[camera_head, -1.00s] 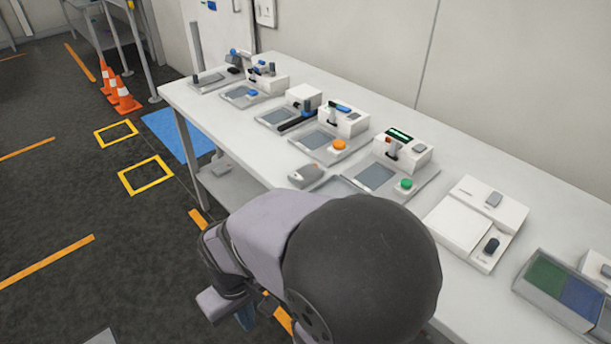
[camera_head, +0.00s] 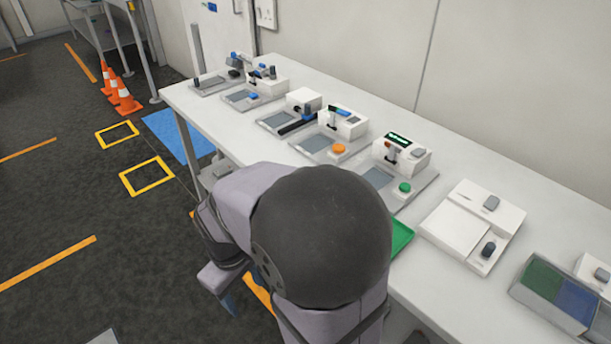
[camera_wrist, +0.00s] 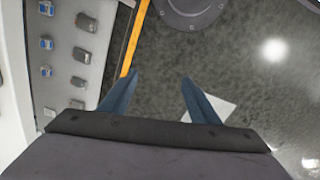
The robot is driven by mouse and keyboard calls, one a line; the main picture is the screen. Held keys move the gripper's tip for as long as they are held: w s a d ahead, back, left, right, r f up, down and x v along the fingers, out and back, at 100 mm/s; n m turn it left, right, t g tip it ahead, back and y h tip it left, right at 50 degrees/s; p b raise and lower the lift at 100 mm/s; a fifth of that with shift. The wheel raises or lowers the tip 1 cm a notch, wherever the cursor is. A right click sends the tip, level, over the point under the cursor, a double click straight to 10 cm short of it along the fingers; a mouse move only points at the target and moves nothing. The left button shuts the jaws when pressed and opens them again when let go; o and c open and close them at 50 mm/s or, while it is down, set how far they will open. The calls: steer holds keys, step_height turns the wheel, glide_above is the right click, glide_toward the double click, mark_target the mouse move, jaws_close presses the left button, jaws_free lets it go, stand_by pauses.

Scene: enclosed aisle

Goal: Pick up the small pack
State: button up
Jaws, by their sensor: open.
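I cannot pick out the small pack for certain. In the wrist view, several small grey and blue pieces, such as a grey one (camera_wrist: 87,22) and a blue-and-grey one (camera_wrist: 47,43), sit in two rows on a pale surface at the left. Any of them being the pack is unclear. My gripper (camera_wrist: 160,77) has its two blue fingers spread apart with nothing between them, over dark floor. The small pieces are left of it, clear of the fingers. In the head view, my arm hides most of the gripper, low beside the table's front edge.
A long white table (camera_head: 455,150) carries several devices on grey plates, one with an orange button (camera_head: 339,149). A green tray (camera_head: 402,237) shows beside my arm. A white scale-like unit (camera_head: 472,225) and a green-and-blue bin (camera_head: 560,292) stand right. Orange cones (camera_head: 124,95) stand far left.

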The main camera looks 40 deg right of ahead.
steer(key=w+d+r+n+h+p, duration=0.1)
steer(key=w+d+r+n+p, duration=0.2)
steer(key=d, duration=0.6)
steer(key=w+d+r+n+h+p, duration=0.1)
steer(key=w+d+r+n+p, duration=0.2)
steer(key=w+d+n, duration=0.4)
steer(key=w+d+r+n+h+p, duration=0.2)
steer(key=w+d+r+n+p, duration=0.2)
steer(key=d, duration=0.9)
steer(key=shift+w+n+p, duration=0.35)
steer(key=shift+w+n, duration=0.35)
steer(key=shift+w, duration=0.8)
steer(key=shift+p+x, duration=1.1)
steer(key=shift+x, duration=2.55)
steer(key=shift+s+a, duration=0.1)
steer(key=c, duration=0.9)
steer(key=shift+r, duration=0.15)
